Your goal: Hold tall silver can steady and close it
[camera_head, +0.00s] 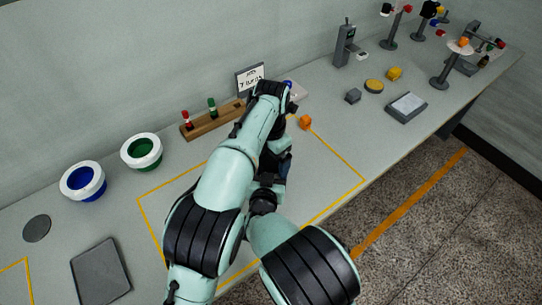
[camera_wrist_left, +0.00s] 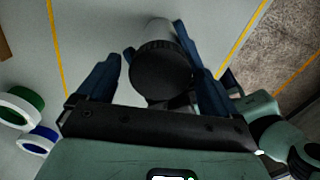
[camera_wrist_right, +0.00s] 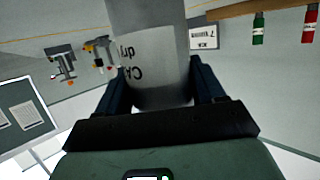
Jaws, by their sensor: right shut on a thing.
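The tall silver can (camera_wrist_right: 150,45) carries a label with dark letters in the right wrist view. My right gripper (camera_wrist_right: 160,80) is shut on it, one finger on each side. In the left wrist view the can (camera_wrist_left: 156,28) shows behind a black ridged lid (camera_wrist_left: 161,73) at its top end; I cannot tell how tightly the lid sits. My left gripper (camera_wrist_left: 157,68) is open, its fingers on both sides of the lid with a gap at the left one. In the head view my left gripper (camera_head: 284,163) is partly visible, and my arms hide the can and lid.
White-rimmed bowls, blue inside (camera_head: 84,182) and green inside (camera_head: 142,152), stand at the left. A wooden rack (camera_head: 208,122) with red and green tubes and a sign (camera_head: 250,78) are behind. An orange cube (camera_head: 305,122) lies near my arm. A grey tray (camera_head: 100,273) lies front left.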

